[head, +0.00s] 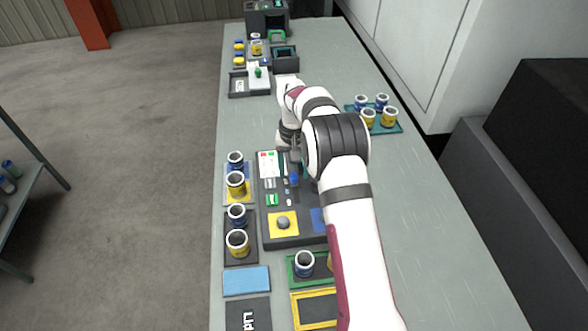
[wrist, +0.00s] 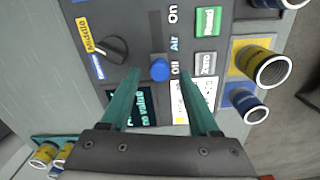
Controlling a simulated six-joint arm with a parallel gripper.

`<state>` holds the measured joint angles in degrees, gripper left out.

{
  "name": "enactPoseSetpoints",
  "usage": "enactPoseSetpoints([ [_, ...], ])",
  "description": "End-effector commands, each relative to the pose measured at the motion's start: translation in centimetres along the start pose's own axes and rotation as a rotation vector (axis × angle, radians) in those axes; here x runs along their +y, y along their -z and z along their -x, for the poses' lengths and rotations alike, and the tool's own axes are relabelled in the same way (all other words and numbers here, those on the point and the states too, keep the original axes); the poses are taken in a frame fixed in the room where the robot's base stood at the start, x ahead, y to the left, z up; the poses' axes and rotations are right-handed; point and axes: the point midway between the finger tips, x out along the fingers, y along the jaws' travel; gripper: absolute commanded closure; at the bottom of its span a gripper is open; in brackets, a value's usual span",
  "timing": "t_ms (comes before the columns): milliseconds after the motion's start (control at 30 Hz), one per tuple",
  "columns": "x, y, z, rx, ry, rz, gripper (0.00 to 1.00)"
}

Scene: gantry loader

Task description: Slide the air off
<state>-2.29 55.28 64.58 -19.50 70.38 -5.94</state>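The control panel (head: 290,239) is a dark box on the bench, and it fills much of the wrist view (wrist: 130,22). Its air slider has a blue knob (wrist: 160,70) in a dark slot, with the words On, Air and Off along the side. The knob appears beside the word Off, at the end of the slot nearest my gripper. In the head view the blue knob (head: 293,180) stands up from the panel. My gripper (wrist: 160,73) is open, its two teal fingertips apart on either side of the knob, with no clear contact visible.
A rotary switch (wrist: 112,47), a green Reset button (wrist: 208,21), a Zero button (wrist: 206,65) and a small display (wrist: 128,103) surround the slider. Blue and yellow cups stand on trays beside the panel.

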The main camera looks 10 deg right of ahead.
Motion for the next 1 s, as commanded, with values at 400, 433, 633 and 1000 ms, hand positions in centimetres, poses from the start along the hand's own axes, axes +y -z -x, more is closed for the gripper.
enactPoseSetpoints([
  [400, 0.0, 0.0, 2.7, 0.001, 0.002, -0.002, 0.38],
  [433, 0.0, 0.0, 3.6, 0.002, 0.001, -0.001, 0.38],
  [633, 0.0, 0.1, 10.2, 0.003, 0.001, -0.002, 0.38],
  [1000, 0.0, 0.0, 15.8, -0.002, 0.000, 0.000, 0.38],
])
